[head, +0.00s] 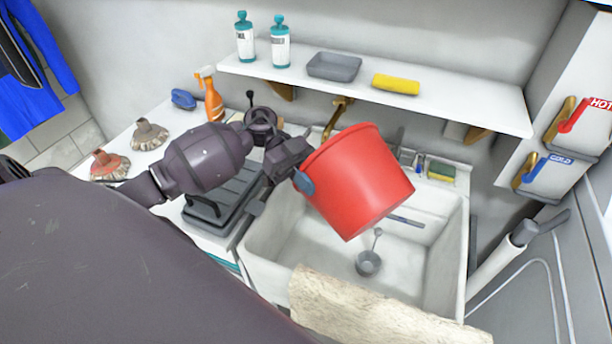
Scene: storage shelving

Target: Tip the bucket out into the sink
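A red bucket (360,182) hangs tilted above the white sink (453,250), with its rim toward the upper left and its base toward the lower right. My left gripper (296,172) is at the bucket's left side, by a round blue-grey handle mount, and appears shut on the bucket there. The fingertips are partly hidden. The inside of the bucket is out of sight, and nothing is seen pouring from it. A brass tap (336,118) is behind the bucket at the sink's back. My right gripper is not in view.
A grey drain plug (368,263) lies in the basin. A cream cloth (365,312) hangs over the front rim. A shelf (450,105) with bottles and a yellow sponge (396,84) is above.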

